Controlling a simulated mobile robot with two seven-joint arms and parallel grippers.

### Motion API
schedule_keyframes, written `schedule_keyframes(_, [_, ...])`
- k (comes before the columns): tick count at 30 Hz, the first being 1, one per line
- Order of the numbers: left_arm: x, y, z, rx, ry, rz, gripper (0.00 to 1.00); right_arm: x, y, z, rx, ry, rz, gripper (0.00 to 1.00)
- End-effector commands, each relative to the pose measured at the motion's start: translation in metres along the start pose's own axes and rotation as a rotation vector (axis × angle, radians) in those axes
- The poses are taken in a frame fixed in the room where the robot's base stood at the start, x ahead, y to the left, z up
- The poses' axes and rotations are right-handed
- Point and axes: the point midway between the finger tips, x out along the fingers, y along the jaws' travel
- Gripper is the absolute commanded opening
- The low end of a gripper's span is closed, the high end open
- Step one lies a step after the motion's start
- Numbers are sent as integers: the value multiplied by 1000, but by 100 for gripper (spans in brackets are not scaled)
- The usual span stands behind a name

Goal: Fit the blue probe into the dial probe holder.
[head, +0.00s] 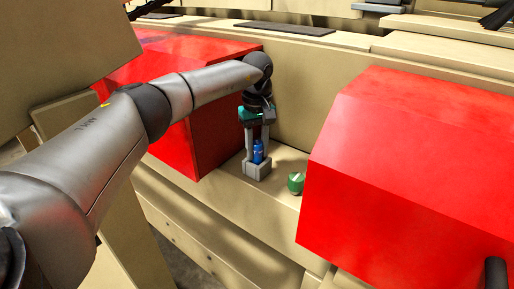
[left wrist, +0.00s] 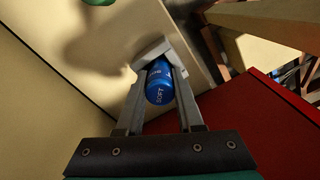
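The blue probe (head: 258,150) stands between the fingers of my left gripper (head: 257,168), low over the tan ledge between two red boxes. In the left wrist view the blue probe (left wrist: 159,84) shows its rounded end with white lettering. The grey fingers of my left gripper (left wrist: 157,58) run close along both sides of it, and the fingertip blocks are closed around its far part, which they hide. I cannot make out contact with the ledge. I cannot pick out the dial probe holder for certain. My right gripper is not in view.
A small green round thing with a pale mark (head: 296,183) sits on the ledge (head: 225,186), right of my left gripper. A large red box (head: 410,160) stands to the right, another (head: 205,140) close on the left. A tan wall (head: 305,95) rises behind.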

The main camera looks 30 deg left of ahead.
Motion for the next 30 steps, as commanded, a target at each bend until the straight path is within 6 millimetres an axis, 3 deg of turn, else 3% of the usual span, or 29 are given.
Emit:
schedule_keyframes(1, [1, 0, 0, 0, 0, -1, 40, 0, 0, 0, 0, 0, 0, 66])
schedule_keyframes(8, [0, 0, 0, 0, 0, -1, 66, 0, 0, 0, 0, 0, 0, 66])
schedule_keyframes(17, [-3, 0, 0, 0, 0, 0, 66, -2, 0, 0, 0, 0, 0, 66])
schedule_keyframes(23, [-31, 1, 0, 0, 3, 5, 66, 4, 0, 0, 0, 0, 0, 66])
schedule_keyframes(30, [-84, 1, 0, 0, 2, 4, 66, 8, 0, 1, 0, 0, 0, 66])
